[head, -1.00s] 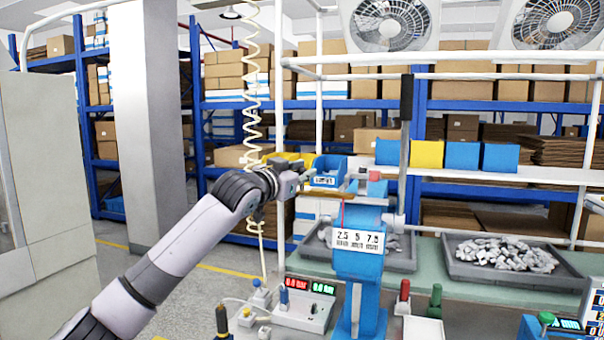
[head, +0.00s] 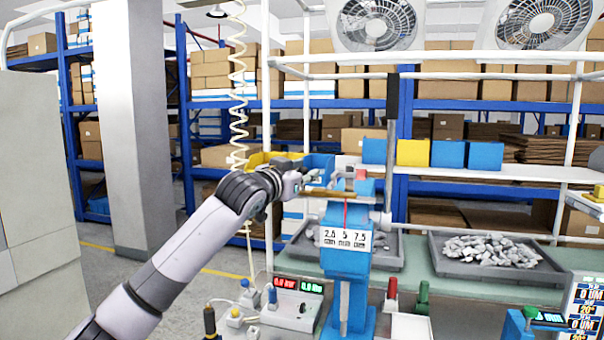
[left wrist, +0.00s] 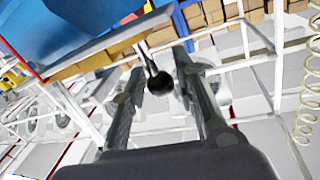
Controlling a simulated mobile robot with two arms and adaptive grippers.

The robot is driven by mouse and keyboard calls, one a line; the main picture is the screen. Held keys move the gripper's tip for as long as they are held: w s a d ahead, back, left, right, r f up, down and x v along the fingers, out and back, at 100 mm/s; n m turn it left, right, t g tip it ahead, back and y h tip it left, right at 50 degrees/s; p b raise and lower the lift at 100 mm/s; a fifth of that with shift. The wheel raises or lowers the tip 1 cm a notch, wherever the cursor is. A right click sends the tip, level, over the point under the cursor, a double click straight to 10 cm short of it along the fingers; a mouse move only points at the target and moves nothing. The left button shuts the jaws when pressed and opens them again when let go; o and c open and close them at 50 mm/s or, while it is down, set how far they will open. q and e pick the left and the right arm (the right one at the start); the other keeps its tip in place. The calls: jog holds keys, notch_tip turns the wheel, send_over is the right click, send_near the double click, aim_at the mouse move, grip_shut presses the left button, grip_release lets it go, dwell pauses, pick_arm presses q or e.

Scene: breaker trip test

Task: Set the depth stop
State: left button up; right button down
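The blue press (head: 346,262) stands upright on the bench in the head view. Its white scale plate (head: 330,239) reads 2.5, 5 and 7.5, and a thin red pointer (head: 345,213) shows above the middle figure. A red block (head: 361,175) sits on top of the press. My left gripper (head: 318,178) is at the upper left of the press head. In the left wrist view the left gripper (left wrist: 160,70) has its fingers apart, with a black ball knob (left wrist: 159,83) on a thin rod showing between them; contact cannot be told. My right gripper is not in view.
A tall black-gripped lever (head: 392,98) rises at the right of the press. A control box (head: 293,305) with red and green displays stands front left. Grey trays (head: 450,270) lie behind and to the right. Blue and yellow bins (head: 413,152) line the shelf.

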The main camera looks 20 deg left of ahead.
pick_arm(q)
jog(key=shift+o, duration=1.2)
jog(key=shift+d, duration=0.15)
jog(key=shift+s, duration=0.1)
jog(key=v, duration=1.2)
